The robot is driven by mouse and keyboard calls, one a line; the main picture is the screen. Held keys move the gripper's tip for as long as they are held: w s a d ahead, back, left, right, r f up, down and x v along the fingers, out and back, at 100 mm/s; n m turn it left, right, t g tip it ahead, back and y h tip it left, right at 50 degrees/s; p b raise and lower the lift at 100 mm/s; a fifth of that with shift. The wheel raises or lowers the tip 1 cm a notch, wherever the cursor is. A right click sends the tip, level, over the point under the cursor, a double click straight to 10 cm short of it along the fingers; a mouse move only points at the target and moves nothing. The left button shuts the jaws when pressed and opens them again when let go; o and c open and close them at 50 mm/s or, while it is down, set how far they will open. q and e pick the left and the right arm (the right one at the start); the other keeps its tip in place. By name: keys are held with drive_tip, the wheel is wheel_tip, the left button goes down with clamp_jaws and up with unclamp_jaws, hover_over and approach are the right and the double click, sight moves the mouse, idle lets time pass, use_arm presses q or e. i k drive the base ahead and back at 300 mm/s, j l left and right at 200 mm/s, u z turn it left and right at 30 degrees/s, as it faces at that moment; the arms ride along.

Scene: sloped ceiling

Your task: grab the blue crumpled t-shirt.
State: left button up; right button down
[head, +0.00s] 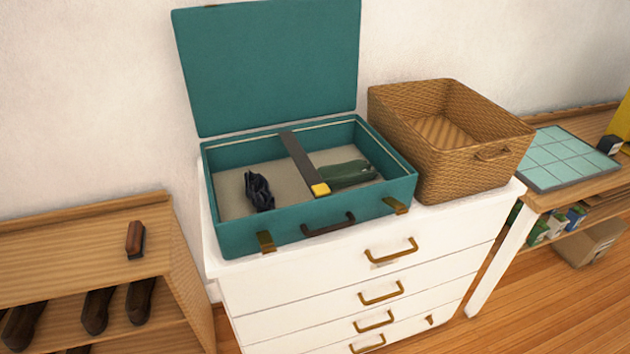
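A small dark navy crumpled cloth (259,191), which looks like the blue t-shirt, lies in the left part of an open teal suitcase (330,215). It rests on the beige lining, apart from the dark bar to its right. The suitcase sits on a white chest of drawers (330,276) with its lid (270,65) raised against the wall. Neither of my grippers is in view.
In the suitcase, a dark bar with a yellow end (304,163) lies beside a green item (345,174). A wicker basket (450,150) stands right of the suitcase. A wooden shoe rack (85,245) with a brush (135,239) stands left, and a table (545,198) right.

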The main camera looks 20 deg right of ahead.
sight(257, 191)
drive_tip(key=z, duration=1.55)
drive_tip(key=k+j, duration=0.25)
drive_tip(key=k, duration=0.2)
drive_tip(key=k+j, duration=0.25)
drive_tip(key=k, duration=0.2)
